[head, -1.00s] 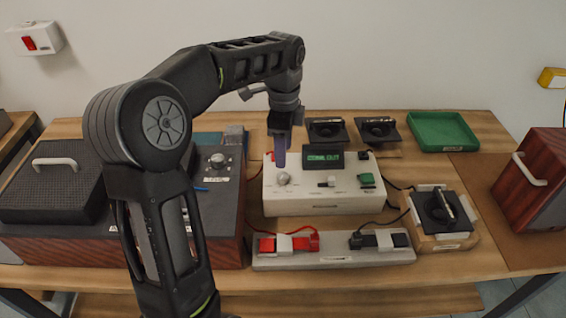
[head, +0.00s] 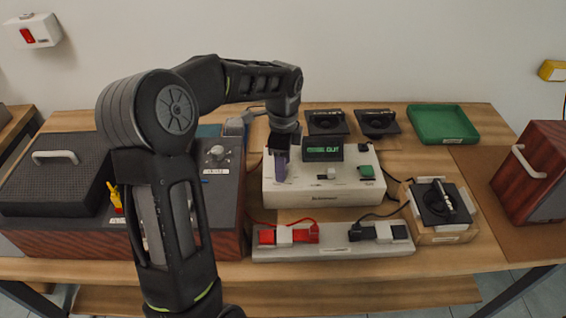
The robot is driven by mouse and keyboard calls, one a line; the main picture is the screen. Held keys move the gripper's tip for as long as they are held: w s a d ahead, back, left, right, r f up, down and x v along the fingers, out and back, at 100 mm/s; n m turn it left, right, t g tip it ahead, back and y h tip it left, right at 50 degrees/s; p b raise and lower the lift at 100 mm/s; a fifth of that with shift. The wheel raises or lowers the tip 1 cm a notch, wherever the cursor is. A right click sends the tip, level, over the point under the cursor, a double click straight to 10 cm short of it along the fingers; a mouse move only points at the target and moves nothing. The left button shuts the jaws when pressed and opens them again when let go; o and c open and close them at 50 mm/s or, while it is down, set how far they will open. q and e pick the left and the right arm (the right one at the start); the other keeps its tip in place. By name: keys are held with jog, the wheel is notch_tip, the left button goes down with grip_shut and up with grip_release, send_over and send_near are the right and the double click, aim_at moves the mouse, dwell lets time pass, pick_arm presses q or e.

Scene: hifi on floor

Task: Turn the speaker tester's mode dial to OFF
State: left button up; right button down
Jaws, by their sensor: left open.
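The speaker tester (head: 325,195) is a white box in the middle of the bench. Its dark display (head: 322,149) shows green letters that are partly covered. My right gripper is not in view.
A block with red and black clips (head: 335,253) lies in front of the tester. A speaker driver on a wooden stand (head: 441,238) is to the right. A green tray (head: 442,124) and black driver plates (head: 377,123) sit behind. A wooden speaker cabinet (head: 535,180) stands far right.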

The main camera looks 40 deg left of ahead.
pick_arm(q)
grip_shut()
dwell(0.5)
